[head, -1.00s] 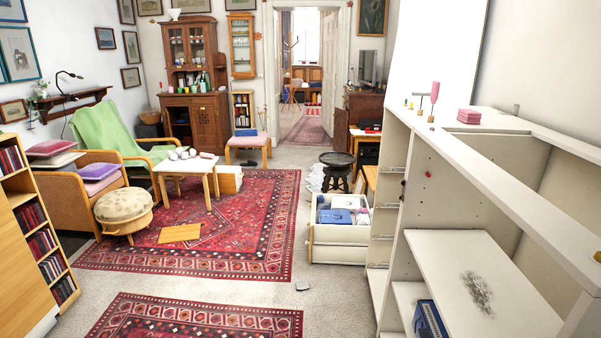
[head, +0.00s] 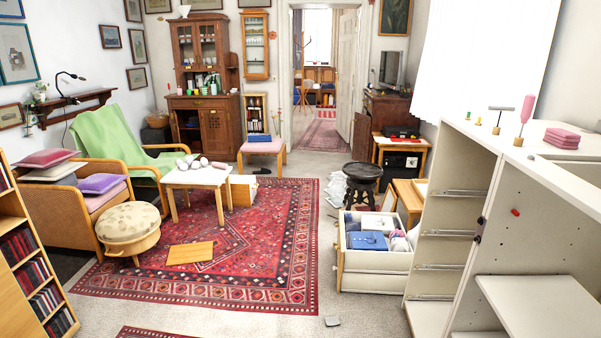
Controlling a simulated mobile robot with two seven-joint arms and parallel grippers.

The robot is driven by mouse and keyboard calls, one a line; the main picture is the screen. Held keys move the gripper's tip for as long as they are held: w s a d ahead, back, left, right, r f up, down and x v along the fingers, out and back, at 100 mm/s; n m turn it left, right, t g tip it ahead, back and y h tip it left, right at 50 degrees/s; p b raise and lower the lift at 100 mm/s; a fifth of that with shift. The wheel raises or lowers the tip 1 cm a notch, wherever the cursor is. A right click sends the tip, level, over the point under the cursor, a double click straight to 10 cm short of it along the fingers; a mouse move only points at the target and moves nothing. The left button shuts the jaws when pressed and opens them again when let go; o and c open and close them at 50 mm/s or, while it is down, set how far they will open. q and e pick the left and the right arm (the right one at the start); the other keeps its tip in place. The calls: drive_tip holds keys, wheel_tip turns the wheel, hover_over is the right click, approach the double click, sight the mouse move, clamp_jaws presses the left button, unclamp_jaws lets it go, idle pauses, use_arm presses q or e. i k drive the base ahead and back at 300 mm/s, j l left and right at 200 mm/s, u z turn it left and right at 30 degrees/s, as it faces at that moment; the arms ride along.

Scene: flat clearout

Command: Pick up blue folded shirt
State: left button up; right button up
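A blue, flat-topped item (head: 368,241) lies in the open white drawer box on the floor, right of the rug. A second flat blue item (head: 258,137) lies on the pink-topped stool at the back. Both are too small to tell whether either is a folded shirt. Neither of my grippers is in view.
The white drawer box (head: 375,284) also holds pale and dark soft things. A tall white cabinet (head: 462,215) stands at the right. A low table (head: 199,179), a round pouf (head: 128,222) and a wooden board (head: 191,253) are on the left.

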sight(362, 242)
drive_tip(key=i+j+z, duration=0.15)
drive_tip(key=i+z, duration=0.15)
drive_tip(key=i, duration=1.05)
drive_tip(key=i+z, duration=0.3)
drive_tip(key=i, duration=0.3)
drive_tip(key=i+j+z, duration=0.2)
drive_tip(key=i+z, duration=0.15)
drive_tip(key=i, duration=0.25)
drive_tip(key=i+z, duration=0.5)
drive_tip(key=k+j, duration=0.05)
